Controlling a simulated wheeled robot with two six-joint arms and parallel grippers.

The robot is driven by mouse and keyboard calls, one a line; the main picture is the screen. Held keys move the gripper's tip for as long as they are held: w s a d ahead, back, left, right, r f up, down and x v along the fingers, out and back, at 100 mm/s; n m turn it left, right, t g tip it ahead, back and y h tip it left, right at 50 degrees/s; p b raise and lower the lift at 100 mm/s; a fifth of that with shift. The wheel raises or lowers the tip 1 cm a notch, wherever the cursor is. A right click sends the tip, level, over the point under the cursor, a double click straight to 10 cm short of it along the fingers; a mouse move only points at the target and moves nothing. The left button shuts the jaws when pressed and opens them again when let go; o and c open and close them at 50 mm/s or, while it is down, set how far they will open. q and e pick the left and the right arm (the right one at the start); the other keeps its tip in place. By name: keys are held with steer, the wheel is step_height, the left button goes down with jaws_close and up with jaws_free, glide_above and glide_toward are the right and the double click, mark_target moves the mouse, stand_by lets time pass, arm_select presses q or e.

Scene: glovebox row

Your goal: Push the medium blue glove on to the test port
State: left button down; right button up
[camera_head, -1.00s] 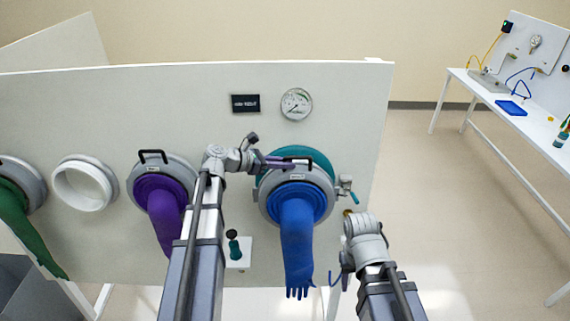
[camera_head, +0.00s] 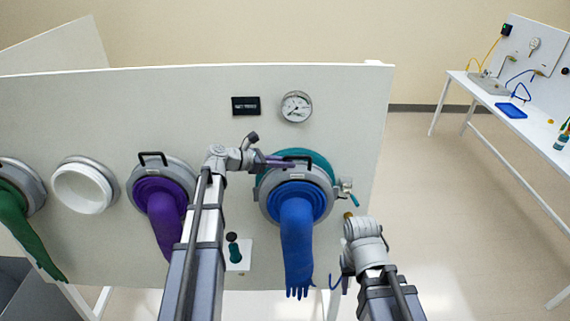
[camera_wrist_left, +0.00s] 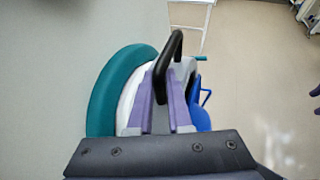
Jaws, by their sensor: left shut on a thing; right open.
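The medium blue glove (camera_head: 297,240) hangs fingers down from a grey cuff ring (camera_head: 270,205) with a black handle on top. The ring sits in front of a port with a teal collar (camera_head: 322,160), below the gauge. In the left wrist view, a white band (camera_wrist_left: 128,100) shows between the teal collar (camera_wrist_left: 103,95) and the grey ring; I cannot tell how fully they are seated. My left gripper (camera_head: 287,163) is shut on the black handle (camera_wrist_left: 175,58).
A pressure gauge (camera_head: 296,107) and dark sign (camera_head: 245,106) are on the white panel (camera_head: 200,95). To the left are a purple glove (camera_head: 165,220), an empty white port (camera_head: 83,190) and a green glove (camera_head: 25,235). A small teal-handled valve (camera_head: 354,199) is right of the ring.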

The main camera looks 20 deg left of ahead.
arm_select(q)
steer(key=shift+w+a+f, duration=0.1)
steer(key=shift+w+a, duration=0.1)
steer(key=shift+w, duration=0.5)
steer(key=shift+w+a+f, duration=0.1)
steer(key=shift+w+a, duration=0.15)
steer(key=shift+w, duration=0.45)
steer(key=shift+w+a, duration=0.2)
steer(key=shift+w, duration=0.5)
stand_by(1.6)
steer(key=c, duration=0.8)
jaws_free()
steer(key=shift+o, duration=0.2)
steer(key=shift+r, duration=0.1)
